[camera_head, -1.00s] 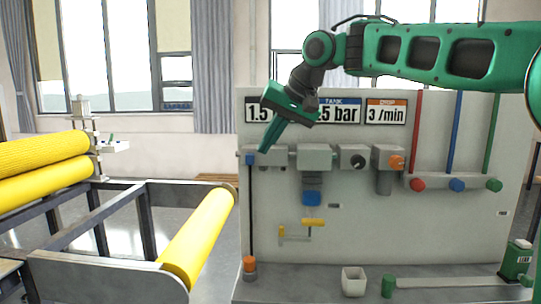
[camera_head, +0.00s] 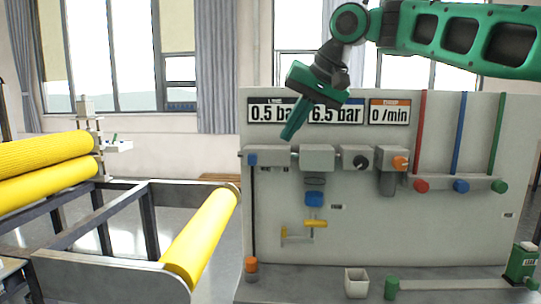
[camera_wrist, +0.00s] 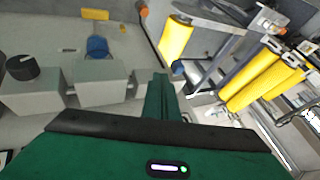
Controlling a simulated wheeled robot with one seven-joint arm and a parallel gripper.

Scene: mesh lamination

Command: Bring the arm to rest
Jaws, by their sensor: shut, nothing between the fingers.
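My gripper (camera_head: 291,132) is green and shut, with nothing between its fingers. In the head view it hangs in front of the upper left part of the grey panel (camera_head: 430,225), pointing down and left. It partly covers the first two displays: the left one (camera_head: 262,115) reads 0.5 ba, its end hidden, and the middle one (camera_head: 345,115) reads 6.5 bar. The right display (camera_head: 389,114) reads 0 /min. In the wrist view the closed fingers (camera_wrist: 160,92) point past the grey blocks (camera_wrist: 101,83) of the panel.
Grey blocks with a black knob (camera_head: 361,162) and an orange knob (camera_head: 400,163) line the panel below my gripper. Red (camera_head: 421,186), blue (camera_head: 461,186) and green (camera_head: 500,186) valves are at right. A frame with yellow rollers (camera_head: 203,236) stands left. Air above the panel's left end is free.

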